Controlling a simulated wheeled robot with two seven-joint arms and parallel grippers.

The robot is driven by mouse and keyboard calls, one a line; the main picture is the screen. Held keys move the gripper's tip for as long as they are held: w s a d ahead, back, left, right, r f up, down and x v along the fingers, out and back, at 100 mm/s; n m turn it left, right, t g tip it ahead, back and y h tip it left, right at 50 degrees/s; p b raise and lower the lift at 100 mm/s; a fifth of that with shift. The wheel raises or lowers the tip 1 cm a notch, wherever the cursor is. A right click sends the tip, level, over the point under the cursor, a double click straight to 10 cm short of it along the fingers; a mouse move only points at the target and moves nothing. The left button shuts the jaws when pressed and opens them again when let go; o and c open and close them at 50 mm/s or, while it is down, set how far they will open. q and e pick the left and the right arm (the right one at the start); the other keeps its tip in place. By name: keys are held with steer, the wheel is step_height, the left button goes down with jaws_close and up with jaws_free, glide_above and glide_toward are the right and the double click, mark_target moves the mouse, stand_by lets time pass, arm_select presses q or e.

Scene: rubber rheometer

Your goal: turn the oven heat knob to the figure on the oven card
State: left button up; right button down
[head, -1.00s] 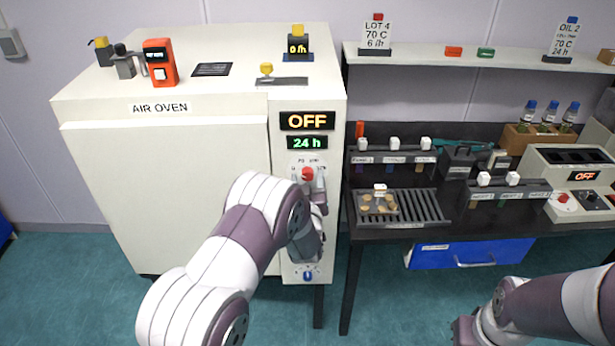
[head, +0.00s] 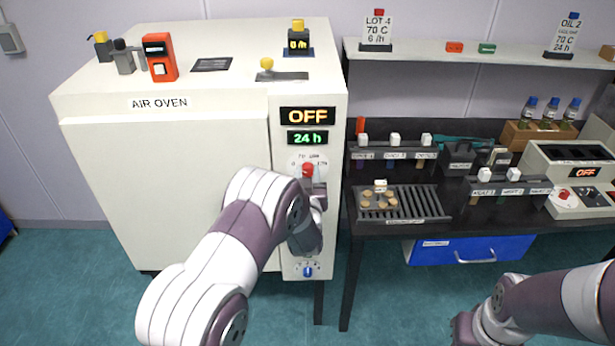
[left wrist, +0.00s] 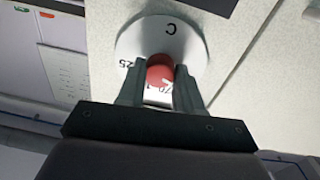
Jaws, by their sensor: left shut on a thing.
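The red heat knob (head: 308,170) sits on a round white dial on the oven's right-hand panel, below the green 24 h display. My left gripper (left wrist: 159,88) is shut on the red knob (left wrist: 159,72), a finger on each side. In the left wrist view the dial (left wrist: 190,45) shows a C and a 25; another figure is partly hidden between the fingers. Where the knob points is unclear. A card (head: 377,30) with a red tab on the shelf reads LOT 4, 70 C. My right gripper (head: 463,328) is low at the right; its fingers are unclear.
The oven's upper display (head: 307,116) reads OFF. A blue knob (head: 308,271) is low on the same panel. Another card (head: 564,35), OIL 2, stands at the shelf's right. The black bench (head: 440,205) beside the oven holds racks and a tray.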

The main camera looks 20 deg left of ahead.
arm_select(q)
steer(key=m+b, duration=0.1)
steer(key=m, duration=0.7)
steer(key=shift+b, duration=0.35)
steer(key=shift+m, duration=0.3)
steer(key=o, duration=1)
steer(key=shift+o, duration=0.2)
steer(key=b+v, duration=0.2)
steer(key=v, duration=1)
steer(key=shift+s+d+r, duration=0.15)
steer(key=shift+s+d, duration=0.05)
steer(key=shift+s, duration=0.15)
